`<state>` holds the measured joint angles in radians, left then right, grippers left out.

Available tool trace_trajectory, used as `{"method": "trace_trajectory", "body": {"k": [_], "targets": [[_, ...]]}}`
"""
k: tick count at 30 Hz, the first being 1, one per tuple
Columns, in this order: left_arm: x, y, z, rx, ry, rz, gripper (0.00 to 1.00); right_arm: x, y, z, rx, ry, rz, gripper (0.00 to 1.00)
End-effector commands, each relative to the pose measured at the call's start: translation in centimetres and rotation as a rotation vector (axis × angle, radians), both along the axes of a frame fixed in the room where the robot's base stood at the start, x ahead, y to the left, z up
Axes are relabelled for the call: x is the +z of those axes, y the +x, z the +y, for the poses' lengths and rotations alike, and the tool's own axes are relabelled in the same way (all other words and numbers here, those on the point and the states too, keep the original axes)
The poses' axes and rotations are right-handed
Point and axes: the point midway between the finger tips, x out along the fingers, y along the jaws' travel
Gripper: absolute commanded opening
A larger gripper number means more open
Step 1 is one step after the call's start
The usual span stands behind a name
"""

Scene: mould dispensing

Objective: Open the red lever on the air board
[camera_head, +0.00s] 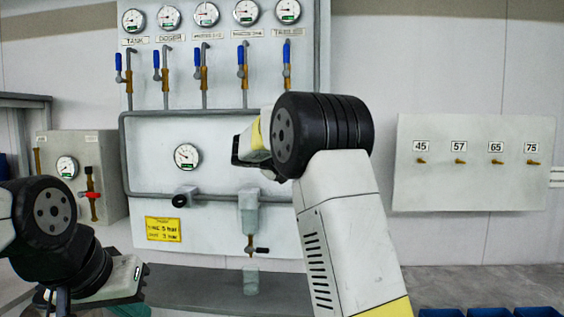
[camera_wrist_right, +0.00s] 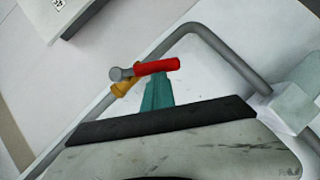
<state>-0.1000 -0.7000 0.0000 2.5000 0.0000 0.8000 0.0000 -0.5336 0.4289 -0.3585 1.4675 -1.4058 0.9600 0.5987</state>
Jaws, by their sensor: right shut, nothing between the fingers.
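The air board (camera_head: 225,225) is a white panel with gauges and grey pipes. In the right wrist view a red lever (camera_wrist_right: 157,67) sits on a brass valve (camera_wrist_right: 126,87) by a bend in the grey pipe. In the head view this lever does not show; my right arm covers part of the board. My right gripper (camera_wrist_right: 157,95) is shut and empty, its teal fingertips just below the red lever in the wrist picture. Whether they touch it I cannot tell. My left gripper (camera_head: 130,310) is low at the left, its fingers mostly out of frame.
Several blue-handled valves (camera_head: 204,60) hang under the board's top gauges. A separate box (camera_head: 60,145) at left carries another red lever (camera_head: 90,195). A panel with numbered pegs (camera_head: 470,185) is on the right. Blue bins (camera_head: 490,312) stand at bottom right.

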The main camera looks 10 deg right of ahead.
Motion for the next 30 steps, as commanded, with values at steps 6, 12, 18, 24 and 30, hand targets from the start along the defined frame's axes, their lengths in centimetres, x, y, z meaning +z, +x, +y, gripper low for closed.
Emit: {"method": "trace_trajectory", "body": {"k": [6,12,18,24,30], "targets": [[0.0,0.0,0.0,0.000,0.000,0.000,0.00,-1.5,-0.3,-1.0,-0.002,-0.197,0.061,0.00],[0.0,0.0,0.0,0.000,0.000,0.000,0.00,-2.3,-0.5,-2.0,-0.002,-0.354,0.106,0.00],[0.0,0.0,0.0,0.000,0.000,0.000,0.00,-2.8,-0.8,-2.8,-0.002,-0.460,0.134,0.00],[0.0,0.0,0.0,0.000,0.000,0.000,0.00,-3.0,-0.9,-3.3,-0.004,-0.454,0.132,0.00],[0.0,0.0,0.0,0.000,0.000,0.000,0.00,-3.1,-1.0,-3.5,-0.004,-0.453,0.131,0.00]]}}
